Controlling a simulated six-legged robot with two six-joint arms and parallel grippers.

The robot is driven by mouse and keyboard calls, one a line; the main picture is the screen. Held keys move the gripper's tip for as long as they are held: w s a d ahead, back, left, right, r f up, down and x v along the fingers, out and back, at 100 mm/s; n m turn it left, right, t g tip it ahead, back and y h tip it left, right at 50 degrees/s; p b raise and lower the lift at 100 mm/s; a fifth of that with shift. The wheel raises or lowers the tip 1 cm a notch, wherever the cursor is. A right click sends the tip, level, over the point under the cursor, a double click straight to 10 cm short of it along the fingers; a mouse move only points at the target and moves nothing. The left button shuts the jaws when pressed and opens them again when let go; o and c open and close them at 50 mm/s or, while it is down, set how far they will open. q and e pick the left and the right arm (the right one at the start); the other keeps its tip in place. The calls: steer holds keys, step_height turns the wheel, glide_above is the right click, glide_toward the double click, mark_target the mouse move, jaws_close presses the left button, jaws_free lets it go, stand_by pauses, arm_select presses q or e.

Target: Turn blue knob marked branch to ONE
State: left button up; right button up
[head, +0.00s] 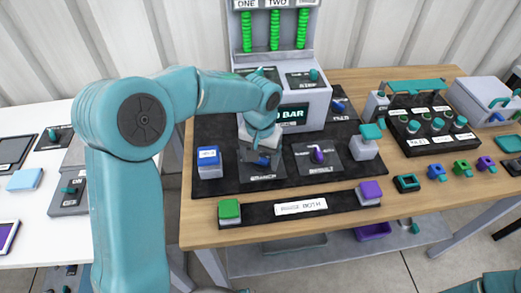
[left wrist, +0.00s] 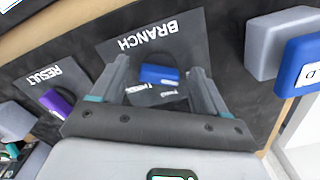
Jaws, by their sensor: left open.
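The blue knob (left wrist: 160,75) sits on a dark plate marked BRANCH (left wrist: 185,42) in the left wrist view. Two small white labels lie beside it, too small to read. My left gripper (left wrist: 160,65) is open, with one finger on each side of the knob; I cannot tell whether they touch it. In the head view my left gripper (head: 262,145) points down over the plate, and the blue knob (head: 263,160) is partly hidden under it. My right gripper is not in view.
A purple knob (head: 317,154) on the RESULT plate stands to the right. A blue-topped block (head: 208,157) stands to the left. A display with green columns (head: 275,30) marked ONE and TWO rises behind. Green (head: 229,209) and purple (head: 370,190) buttons are in front.

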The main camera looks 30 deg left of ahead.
arm_select(q)
step_height(320, 180, up, 16)
steer(key=p, duration=0.1)
steer(key=shift+r+p, duration=0.2)
steer(key=shift+p, duration=0.2)
